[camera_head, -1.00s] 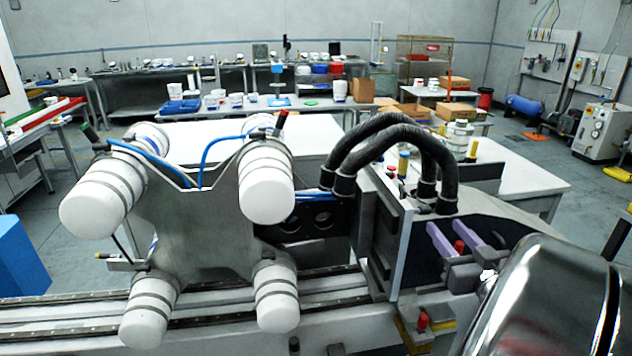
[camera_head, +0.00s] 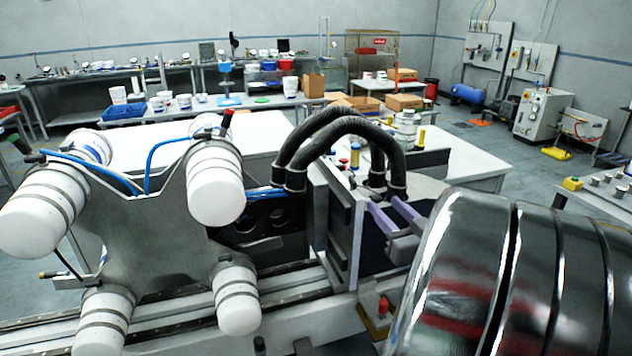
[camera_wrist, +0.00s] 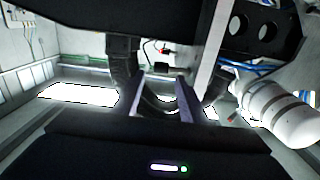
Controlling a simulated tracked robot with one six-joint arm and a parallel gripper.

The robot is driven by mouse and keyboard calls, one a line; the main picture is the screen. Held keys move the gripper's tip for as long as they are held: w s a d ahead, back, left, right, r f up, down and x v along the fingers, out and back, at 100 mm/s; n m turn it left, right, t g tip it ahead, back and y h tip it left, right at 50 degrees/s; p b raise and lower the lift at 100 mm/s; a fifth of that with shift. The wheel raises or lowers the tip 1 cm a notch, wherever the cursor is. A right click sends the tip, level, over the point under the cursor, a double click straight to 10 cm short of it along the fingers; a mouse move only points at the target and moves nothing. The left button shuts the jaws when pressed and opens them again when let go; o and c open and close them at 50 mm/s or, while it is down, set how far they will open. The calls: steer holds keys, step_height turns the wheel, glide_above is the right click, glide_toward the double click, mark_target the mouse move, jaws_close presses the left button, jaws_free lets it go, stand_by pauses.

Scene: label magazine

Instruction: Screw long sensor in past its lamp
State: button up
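A grey bracket plate (camera_head: 165,240) carries several white rolls with thin sensors at their ends. One sensor has a red tip (camera_head: 227,118) at the upper right roll. One dark sensor with a green end (camera_head: 20,145) is at the upper left. A short orange-tipped sensor (camera_head: 50,274) sits lower left. I cannot tell which is the long one, and no lamp can be made out. My gripper (camera_head: 384,204), with two purple fingers, is right of the plate, well apart from the sensors. In the wrist view its fingers (camera_wrist: 161,88) stand apart with nothing between them.
Black hoses (camera_head: 330,130) arch over a dark upright block (camera_head: 335,225) between the plate and my gripper. A rail (camera_head: 190,318) runs below the rolls. A red knob (camera_head: 384,305) is below my gripper. White tables (camera_head: 470,160) stand behind.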

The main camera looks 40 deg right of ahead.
steer(key=x, duration=1)
steer(key=shift+f, duration=0.1)
steer(key=shift+s, duration=0.1)
jaws_close()
stand_by(0.3)
steer(key=shift+f+g+y, duration=0.35)
steer(key=shift+g+y, duration=0.05)
steer(key=shift+g, duration=0.8)
jaws_free()
